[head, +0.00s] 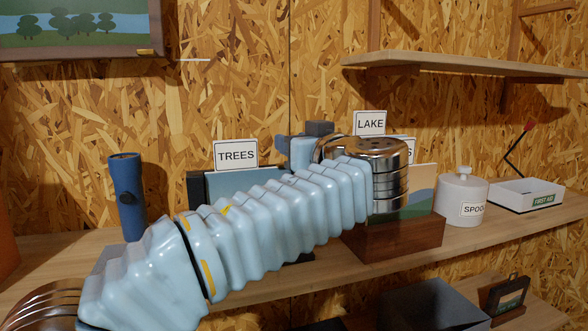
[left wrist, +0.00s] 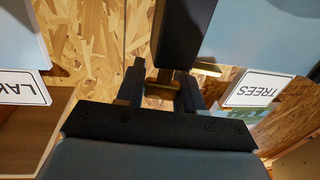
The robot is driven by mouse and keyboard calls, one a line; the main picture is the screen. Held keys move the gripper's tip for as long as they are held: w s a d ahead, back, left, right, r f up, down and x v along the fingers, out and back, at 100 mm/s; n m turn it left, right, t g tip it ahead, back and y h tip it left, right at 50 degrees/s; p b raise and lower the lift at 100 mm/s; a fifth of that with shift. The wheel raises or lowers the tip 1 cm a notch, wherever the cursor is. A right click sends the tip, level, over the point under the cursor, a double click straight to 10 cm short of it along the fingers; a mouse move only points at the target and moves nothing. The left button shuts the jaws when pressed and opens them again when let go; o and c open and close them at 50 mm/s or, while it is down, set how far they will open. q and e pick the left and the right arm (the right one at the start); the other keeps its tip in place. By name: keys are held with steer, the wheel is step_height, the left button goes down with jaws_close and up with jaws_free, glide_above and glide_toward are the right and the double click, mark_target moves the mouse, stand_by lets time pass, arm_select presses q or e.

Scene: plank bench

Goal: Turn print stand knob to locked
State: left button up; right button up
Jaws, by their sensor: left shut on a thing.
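My left arm crosses the head view from the lower left and hides much of the stands. My left gripper (left wrist: 161,80) shows in the left wrist view, shut with its two dark fingers either side of a small brownish knob (left wrist: 163,77). The knob is at the end of a dark upright bar (left wrist: 179,30). Its turn angle and any locked mark cannot be made out. The print labelled TREES (head: 236,154) stands left of centre, partly behind my arm. The print labelled LAKE (head: 370,123) is behind my wrist. My right gripper is not in view.
A blue cylinder (head: 127,195) stands on the wooden shelf at left. A white pot labelled SPOO (head: 462,193) and a white FIRST AID box (head: 527,193) stand at right. An upper shelf (head: 470,64) juts out above. Dark boxes lie below.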

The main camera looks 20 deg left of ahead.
arm_select(q)
steer(key=shift+d+m+t+h+b, duration=0.15)
steer(key=shift+m+t+h+b, duration=0.8)
steer(key=shift+h+b, duration=0.2)
steer(key=o, duration=1)
steer(key=shift+c, duration=0.2)
steer(key=b+v, duration=0.1)
steer(key=v, duration=1.2)
steer(key=shift+s+d, duration=0.25)
steer(key=shift+s, duration=0.05)
